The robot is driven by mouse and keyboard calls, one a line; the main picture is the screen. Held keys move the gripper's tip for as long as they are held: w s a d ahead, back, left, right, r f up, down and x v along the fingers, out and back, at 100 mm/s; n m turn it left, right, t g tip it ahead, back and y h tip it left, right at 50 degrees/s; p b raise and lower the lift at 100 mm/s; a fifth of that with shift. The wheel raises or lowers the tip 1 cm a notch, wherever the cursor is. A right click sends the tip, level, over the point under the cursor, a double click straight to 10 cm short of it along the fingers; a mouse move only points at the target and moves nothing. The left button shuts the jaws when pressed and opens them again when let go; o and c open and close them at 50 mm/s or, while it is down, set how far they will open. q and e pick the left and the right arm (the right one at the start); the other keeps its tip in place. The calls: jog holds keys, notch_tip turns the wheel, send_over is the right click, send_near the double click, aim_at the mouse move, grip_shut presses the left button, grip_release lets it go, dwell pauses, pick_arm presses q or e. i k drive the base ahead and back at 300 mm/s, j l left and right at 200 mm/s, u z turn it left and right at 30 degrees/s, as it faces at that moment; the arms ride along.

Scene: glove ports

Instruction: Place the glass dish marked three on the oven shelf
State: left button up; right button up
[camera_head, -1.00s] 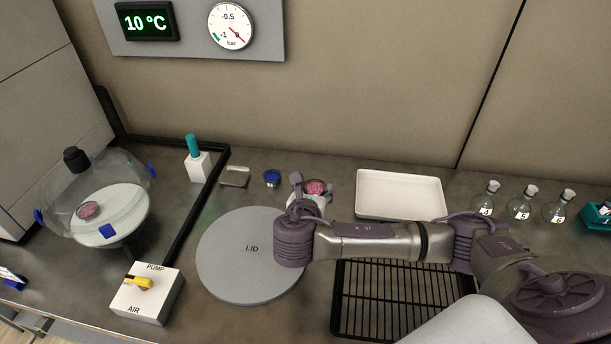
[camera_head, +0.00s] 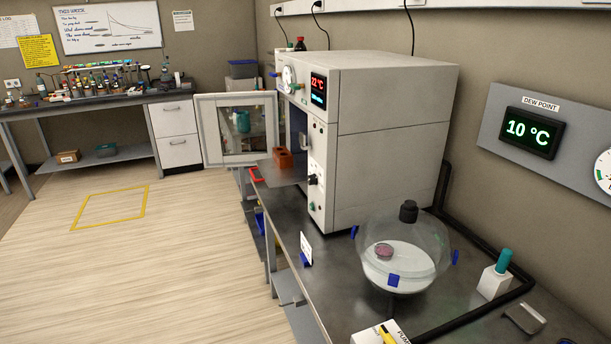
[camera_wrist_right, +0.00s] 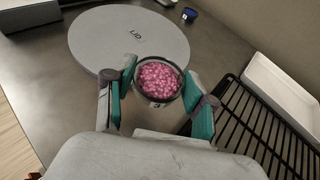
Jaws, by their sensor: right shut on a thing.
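In the right wrist view my right gripper (camera_wrist_right: 160,90) is shut on a round glass dish (camera_wrist_right: 157,76) filled with pink beads. The dish is level between the teal finger pads, above the bench. Neither gripper shows in the head view.
A glass desiccator (camera_head: 430,245) holding another pink dish (camera_head: 384,251) stands in front of the oven. An orange block (camera_head: 283,158) is by the oven's open front.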

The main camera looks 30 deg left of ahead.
aim_at(288, 176)
jog(key=j, duration=1.65)
jog(key=i, duration=0.05)
